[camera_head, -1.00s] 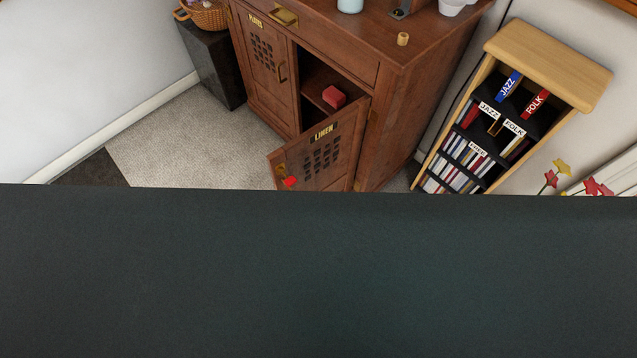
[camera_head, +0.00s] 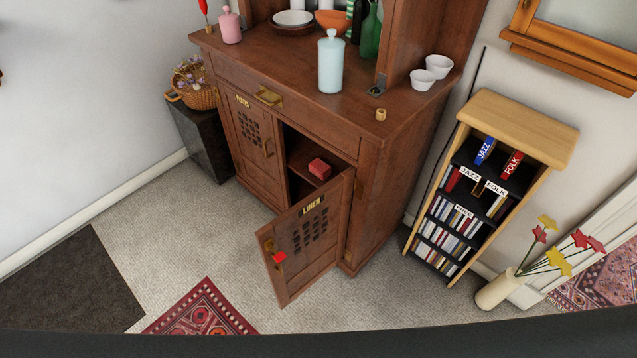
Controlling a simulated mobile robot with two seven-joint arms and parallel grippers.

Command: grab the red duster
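Several red things show in the head view, and I cannot tell for certain which is the duster. A slim red item (camera_head: 203,7) stands upright at the left end of the cabinet top, its upper part cut off by the frame's top edge. A small red block (camera_head: 319,169) lies on a shelf inside the wooden cabinet (camera_head: 384,185), behind the half-open door labelled LINEN (camera_head: 312,240). A small red piece (camera_head: 279,257) is at that door's free edge. Neither of my grippers is in view.
The cabinet top holds a pale blue jar (camera_head: 331,62), a pink jar (camera_head: 229,25) and white cups (camera_head: 422,79). A record shelf (camera_head: 515,128) and a flower vase (camera_head: 497,289) stand right. A basket (camera_head: 195,92) sits on a dark box left. Carpet in front is open, with a rug (camera_head: 203,312).

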